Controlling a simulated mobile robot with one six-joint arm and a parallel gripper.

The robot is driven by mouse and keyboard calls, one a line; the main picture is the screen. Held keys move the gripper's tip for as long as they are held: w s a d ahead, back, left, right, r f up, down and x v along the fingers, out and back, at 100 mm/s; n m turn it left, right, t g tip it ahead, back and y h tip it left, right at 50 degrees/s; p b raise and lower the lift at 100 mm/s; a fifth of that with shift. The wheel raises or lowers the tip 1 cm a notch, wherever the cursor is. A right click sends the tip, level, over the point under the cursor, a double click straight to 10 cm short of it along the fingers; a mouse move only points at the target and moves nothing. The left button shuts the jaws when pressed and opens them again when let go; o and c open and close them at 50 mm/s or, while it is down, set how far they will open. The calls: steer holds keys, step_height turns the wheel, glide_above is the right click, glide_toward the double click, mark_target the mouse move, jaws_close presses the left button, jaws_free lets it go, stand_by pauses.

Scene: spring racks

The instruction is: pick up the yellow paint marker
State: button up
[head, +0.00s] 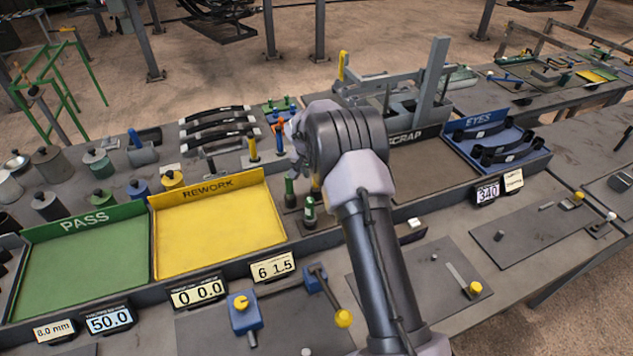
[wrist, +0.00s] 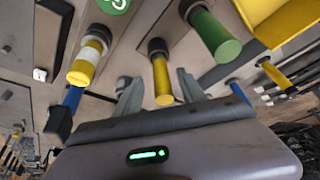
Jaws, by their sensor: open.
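The yellow paint marker (wrist: 161,78) stands in the wrist view with its yellow body toward the camera and a dark collar at its far end. My gripper (wrist: 159,88) is open, with one finger on each side of the marker; I cannot tell whether either finger touches it. My gripper's fingertips are mostly hidden there behind my wrist.
In the wrist view a green marker (wrist: 215,36) stands close on the right, and a yellow-and-white one (wrist: 89,56) on the left. A blue-bodied one (wrist: 72,99) is lower left. The yellow REWORK tray (head: 215,258) lies left of my arm; the blue EYES tray (head: 534,157) is at right.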

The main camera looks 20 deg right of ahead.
steer(key=x, duration=0.2)
steer(key=shift+w+f, duration=0.35)
steer(key=shift+s+r, duration=0.1)
steer(key=shift+s, duration=0.1)
steer(key=shift+c, duration=1.1)
jaws_close()
